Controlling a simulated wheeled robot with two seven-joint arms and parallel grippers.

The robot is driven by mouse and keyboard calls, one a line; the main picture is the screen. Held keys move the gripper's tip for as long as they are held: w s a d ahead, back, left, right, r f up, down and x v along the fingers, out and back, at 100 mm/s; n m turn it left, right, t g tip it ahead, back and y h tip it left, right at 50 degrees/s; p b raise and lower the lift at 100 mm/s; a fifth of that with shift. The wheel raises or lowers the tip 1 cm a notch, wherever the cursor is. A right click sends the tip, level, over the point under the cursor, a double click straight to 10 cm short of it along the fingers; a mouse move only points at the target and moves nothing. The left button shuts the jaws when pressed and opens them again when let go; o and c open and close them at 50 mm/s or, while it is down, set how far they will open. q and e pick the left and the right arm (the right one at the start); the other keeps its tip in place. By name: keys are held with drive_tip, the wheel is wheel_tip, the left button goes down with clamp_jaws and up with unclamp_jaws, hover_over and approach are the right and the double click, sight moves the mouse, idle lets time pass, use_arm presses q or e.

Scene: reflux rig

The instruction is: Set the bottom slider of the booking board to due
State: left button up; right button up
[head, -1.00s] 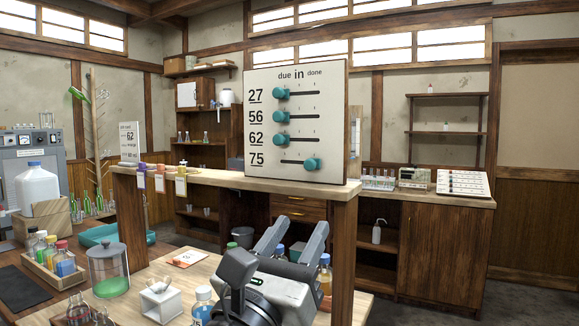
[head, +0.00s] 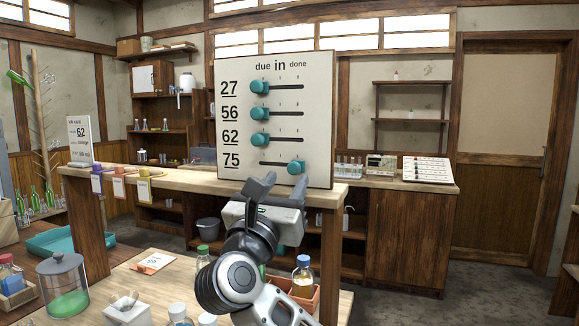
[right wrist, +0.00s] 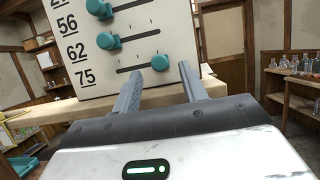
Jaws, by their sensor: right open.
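The booking board (head: 235,70) stands upright on the shelf, with "due", "in" and "done" along its top and rows 27, 56, 62 and 75. The bottom slider's teal knob (head: 296,167), in row 75, is at the right end of its track, on the "done" side. The other knobs sit at the left. My right gripper (head: 259,181) is open in front of the board's lower edge, below and left of the bottom knob in the head view. In the right wrist view the bottom knob (right wrist: 160,82) shows between the open fingers, apparently untouched. My left gripper is out of view.
The wooden shelf (head: 190,183) carries the board, a small sign (head: 80,141) and hanging coloured tags. Below it, bottles (head: 302,277) and a jar with green liquid (head: 64,287) stand on the bench. The space in front of the board is otherwise clear.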

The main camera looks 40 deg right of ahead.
sight(292, 169)
drive_tip(key=shift+x, duration=1.2)
drive_tip(key=shift+w+d+r, duration=0.2)
drive_tip(key=shift+w+d, duration=0.05)
drive_tip(key=shift+d, duration=0.1)
clamp_jaws()
